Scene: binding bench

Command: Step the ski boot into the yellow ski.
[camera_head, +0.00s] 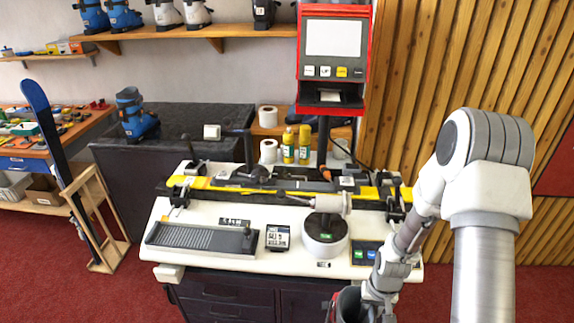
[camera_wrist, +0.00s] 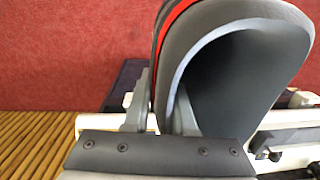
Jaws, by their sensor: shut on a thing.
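The yellow ski (camera_head: 200,183), with black parts, lies lengthwise across the white binding bench, its middle partly covered by bindings and tools. A dark grey boot with red trim (camera_head: 346,304) hangs at the bottom edge of the head view, in front of the bench's right part and mostly cut off. In the wrist view the boot's open cuff (camera_wrist: 240,70) fills the middle and right. My gripper (camera_wrist: 160,118) is shut on the cuff's wall, one finger on each side. The boot's sole is out of sight in both views.
A white round-topped device (camera_head: 325,238), a dark ribbed tray (camera_head: 203,237) and a small display (camera_head: 278,238) stand on the bench front. A red-framed terminal (camera_head: 333,60) rises behind. A blue boot (camera_head: 135,115) stands on the dark counter at left. A blue ski (camera_head: 45,120) leans in a wooden rack.

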